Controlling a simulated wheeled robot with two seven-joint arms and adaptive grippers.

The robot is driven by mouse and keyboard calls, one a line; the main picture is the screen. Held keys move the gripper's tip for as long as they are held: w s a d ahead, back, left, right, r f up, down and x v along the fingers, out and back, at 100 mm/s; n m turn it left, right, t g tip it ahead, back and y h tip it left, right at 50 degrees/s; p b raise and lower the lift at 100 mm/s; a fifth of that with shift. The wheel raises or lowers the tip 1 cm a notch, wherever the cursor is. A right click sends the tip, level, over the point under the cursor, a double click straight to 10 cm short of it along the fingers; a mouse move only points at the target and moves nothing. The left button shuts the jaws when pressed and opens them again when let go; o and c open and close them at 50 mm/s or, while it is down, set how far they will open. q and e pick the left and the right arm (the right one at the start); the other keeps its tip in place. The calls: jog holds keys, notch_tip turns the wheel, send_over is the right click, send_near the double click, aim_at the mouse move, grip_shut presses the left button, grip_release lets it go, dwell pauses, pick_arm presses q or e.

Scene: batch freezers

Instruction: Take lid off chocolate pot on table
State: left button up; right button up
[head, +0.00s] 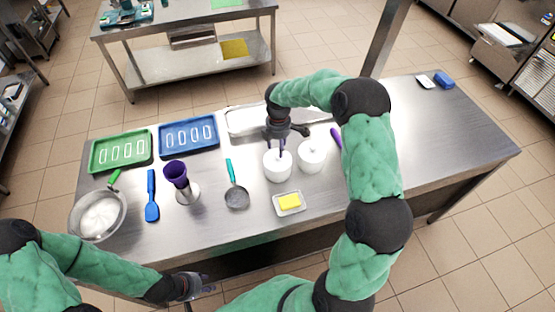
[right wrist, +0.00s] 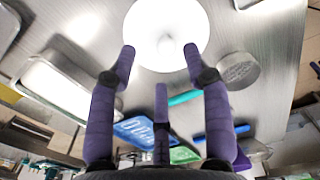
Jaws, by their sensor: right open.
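Two white lidded pots stand side by side on the steel table: the left pot (head: 278,170) and the right pot (head: 312,160). I cannot tell which one holds chocolate. My right gripper (head: 282,148) points down over the left pot. In the right wrist view, my right gripper (right wrist: 159,52) is open, with its purple fingertips apart on either side of the knob (right wrist: 166,46) of a white lid (right wrist: 167,20). Whether the fingers touch the knob cannot be told. My left gripper (head: 195,286) is low at the table's front edge, too small to judge.
A butter dish (head: 289,203) stands in front of the pots, and a strainer (head: 236,197) lies to their left. A pale tray (head: 240,122) lies behind. A purple-handled tool (head: 336,138) is beside the right pot. The table's right part is largely clear.

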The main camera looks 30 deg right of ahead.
aim_at(278, 158)
jog(key=f, duration=0.4)
jog(key=shift+s+a+f, duration=0.25)
jog(key=shift+a+f, duration=0.05)
jog(key=shift+f, duration=0.1)
jog(key=c, duration=0.9)
